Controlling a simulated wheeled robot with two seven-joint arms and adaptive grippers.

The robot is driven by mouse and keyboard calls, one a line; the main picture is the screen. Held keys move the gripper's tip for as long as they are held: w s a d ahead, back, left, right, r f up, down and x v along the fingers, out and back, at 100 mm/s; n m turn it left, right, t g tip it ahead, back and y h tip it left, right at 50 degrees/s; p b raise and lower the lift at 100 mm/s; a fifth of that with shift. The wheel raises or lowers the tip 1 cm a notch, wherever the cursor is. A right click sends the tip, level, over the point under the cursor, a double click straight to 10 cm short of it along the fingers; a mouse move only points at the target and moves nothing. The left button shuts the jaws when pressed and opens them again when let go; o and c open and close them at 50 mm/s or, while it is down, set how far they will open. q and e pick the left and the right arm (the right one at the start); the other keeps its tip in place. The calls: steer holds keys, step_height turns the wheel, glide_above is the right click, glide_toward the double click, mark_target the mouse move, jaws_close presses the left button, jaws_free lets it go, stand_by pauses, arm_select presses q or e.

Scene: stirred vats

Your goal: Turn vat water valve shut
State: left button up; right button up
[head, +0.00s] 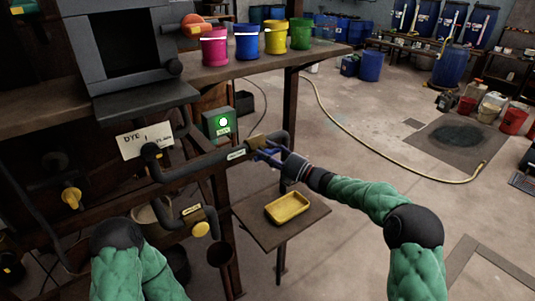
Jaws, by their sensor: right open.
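A dark pipe runs along the front of the bench frame and carries a brass valve body (257,142) with a small pale label (236,154) beside it; the label is too small to read. My right gripper (267,156) is open at this valve, with its fingers close around the blue part there. I cannot tell whether they touch it, and the gripper partly hides the handle. A lower valve with a yellow knob (200,229) sits on the pipe to the left. My left arm shows at the lower left, but its gripper is not visible.
A yellow tray (287,207) lies on a small brown shelf (252,226) below my right gripper. A green-lit box (219,123) and a DYE 1 card (145,140) are left of the valve. Coloured buckets stand on the bench above. A hose (372,148) crosses the open floor.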

jaws_close()
